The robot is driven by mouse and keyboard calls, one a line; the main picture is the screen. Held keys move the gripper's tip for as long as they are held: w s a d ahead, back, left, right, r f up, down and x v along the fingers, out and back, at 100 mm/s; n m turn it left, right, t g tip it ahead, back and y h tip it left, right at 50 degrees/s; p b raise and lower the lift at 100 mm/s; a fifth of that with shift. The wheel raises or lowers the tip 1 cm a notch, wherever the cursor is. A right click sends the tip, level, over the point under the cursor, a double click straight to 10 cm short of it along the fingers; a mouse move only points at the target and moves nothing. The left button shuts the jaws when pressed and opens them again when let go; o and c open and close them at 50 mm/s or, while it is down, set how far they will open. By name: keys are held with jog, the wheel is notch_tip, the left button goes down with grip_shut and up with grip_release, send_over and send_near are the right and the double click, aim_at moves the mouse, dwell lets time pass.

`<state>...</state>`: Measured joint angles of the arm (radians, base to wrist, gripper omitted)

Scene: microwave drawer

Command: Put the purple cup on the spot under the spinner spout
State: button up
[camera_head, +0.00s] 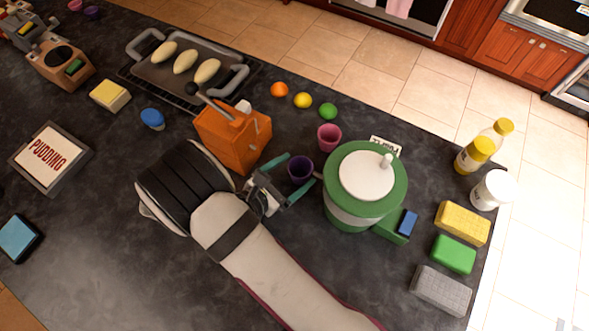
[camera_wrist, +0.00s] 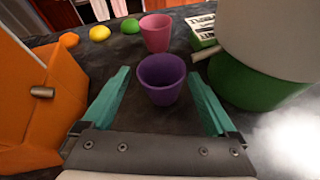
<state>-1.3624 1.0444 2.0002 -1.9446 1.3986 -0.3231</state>
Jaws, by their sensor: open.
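The purple cup (camera_head: 300,168) stands upright on the dark counter between the orange machine and the spinner. In the wrist view the purple cup (camera_wrist: 162,80) sits between the two teal fingers. My gripper (camera_head: 288,179) is open around it, with a finger on each side and a visible gap to both. The wrist view also shows my gripper (camera_wrist: 160,98). The green and white spinner (camera_head: 340,210) stands just right of the cup, with a pale spout (camera_wrist: 201,54) pointing left toward the cup. The spot under the spout cannot be made out.
A pink cup (camera_head: 329,136) stands just behind the purple cup. The orange machine (camera_head: 232,135) is close on the left. A small white label card (camera_head: 386,146) lies behind the spinner. Orange, yellow and green balls (camera_head: 303,100) lie farther back.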

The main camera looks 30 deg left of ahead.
jog(key=v, duration=1.1)
jog(key=shift+s+a+r, duration=0.1)
jog(key=shift+s+r, duration=0.05)
jog(key=shift+s, duration=0.15)
